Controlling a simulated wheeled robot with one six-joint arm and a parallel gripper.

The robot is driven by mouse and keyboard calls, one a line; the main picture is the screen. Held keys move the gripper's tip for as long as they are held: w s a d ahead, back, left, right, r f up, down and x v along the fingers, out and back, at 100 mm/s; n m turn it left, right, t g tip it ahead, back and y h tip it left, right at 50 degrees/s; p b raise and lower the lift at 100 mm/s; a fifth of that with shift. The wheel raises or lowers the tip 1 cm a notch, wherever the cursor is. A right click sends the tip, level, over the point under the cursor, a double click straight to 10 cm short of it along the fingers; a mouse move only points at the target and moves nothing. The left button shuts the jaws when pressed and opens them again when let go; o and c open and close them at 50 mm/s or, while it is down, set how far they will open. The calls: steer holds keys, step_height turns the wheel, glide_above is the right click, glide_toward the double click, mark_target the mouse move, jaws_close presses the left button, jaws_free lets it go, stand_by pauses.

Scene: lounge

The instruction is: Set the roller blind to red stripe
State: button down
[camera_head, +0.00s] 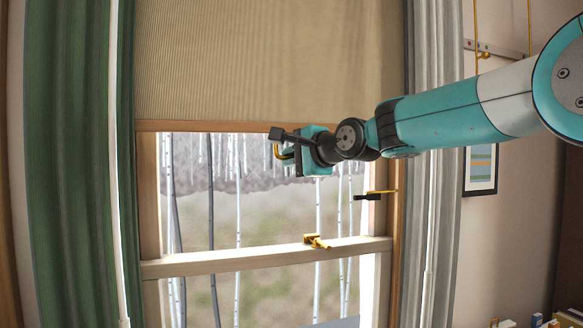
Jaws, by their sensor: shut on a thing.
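The tan ribbed roller blind (265,60) hangs over the upper part of the window. Its brown bottom rail (200,126) sits above the window's middle bar. My gripper (281,143) is at the bottom rail, right of its middle, and is shut on the blind's yellow pull (281,154). The dark fingers and my wrist partly hide the pull and the rail there. I cannot make out a red stripe in this view.
A brass latch (316,241) stands on the window's middle bar (220,258). A yellow-and-black fitting (372,195) juts from the right frame. Curtains hang at the left (70,160) and right (443,220). A framed picture (481,171) is on the right wall, partly behind my arm.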

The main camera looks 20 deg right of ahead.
steer(key=shift+r, duration=0.35)
steer(key=c, duration=1.2)
jaws_free()
steer(key=b+v, duration=0.6)
steer(key=v, duration=1.1)
steer(key=shift+s, duration=0.15)
steer(key=shift+d, duration=0.1)
